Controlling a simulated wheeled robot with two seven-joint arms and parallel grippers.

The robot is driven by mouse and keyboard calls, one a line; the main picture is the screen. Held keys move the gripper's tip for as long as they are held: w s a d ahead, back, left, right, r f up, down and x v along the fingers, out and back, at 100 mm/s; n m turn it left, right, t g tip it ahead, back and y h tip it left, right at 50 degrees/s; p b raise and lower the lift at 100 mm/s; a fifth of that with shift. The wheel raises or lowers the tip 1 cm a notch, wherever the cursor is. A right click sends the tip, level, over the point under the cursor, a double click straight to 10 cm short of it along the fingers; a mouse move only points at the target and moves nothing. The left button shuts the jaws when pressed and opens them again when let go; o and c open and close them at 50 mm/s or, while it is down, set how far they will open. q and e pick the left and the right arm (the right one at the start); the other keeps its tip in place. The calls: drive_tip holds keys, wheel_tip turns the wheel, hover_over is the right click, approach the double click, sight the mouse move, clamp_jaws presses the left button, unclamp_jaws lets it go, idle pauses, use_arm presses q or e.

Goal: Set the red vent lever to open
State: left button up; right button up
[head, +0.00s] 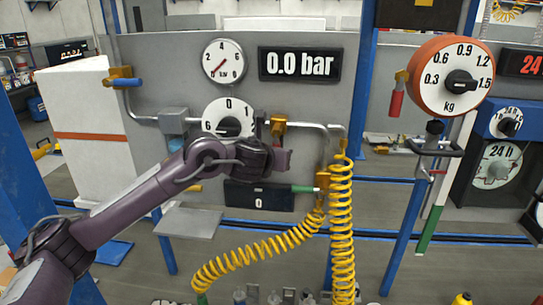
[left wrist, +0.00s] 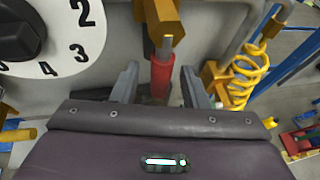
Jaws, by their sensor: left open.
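A red lever (left wrist: 162,75) hangs down from a brass valve (left wrist: 163,18) in the left wrist view. My left gripper (left wrist: 158,88) is open, with one finger on each side of this lever and visible gaps. In the head view the gripper (head: 282,160) is just below the brass valve (head: 279,124) on the pipe and hides that lever. Another red lever (head: 396,103) hangs from a brass fitting beside the kg dial (head: 450,76); no label tells which one is the vent lever. My right gripper is out of view.
A white numbered dial (left wrist: 50,35) is close to the left of the gripper. A coiled yellow hose (head: 341,230) hangs at the right. A blue lever (head: 127,82) and a green lever (head: 305,189) are on the pipework. The display (head: 300,64) reads 0.0 bar.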

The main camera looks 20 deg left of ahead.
use_arm(q)
drive_tip(key=v, duration=0.6)
drive_tip(key=shift+s, duration=0.35)
drive_tip(key=shift+r, duration=0.15)
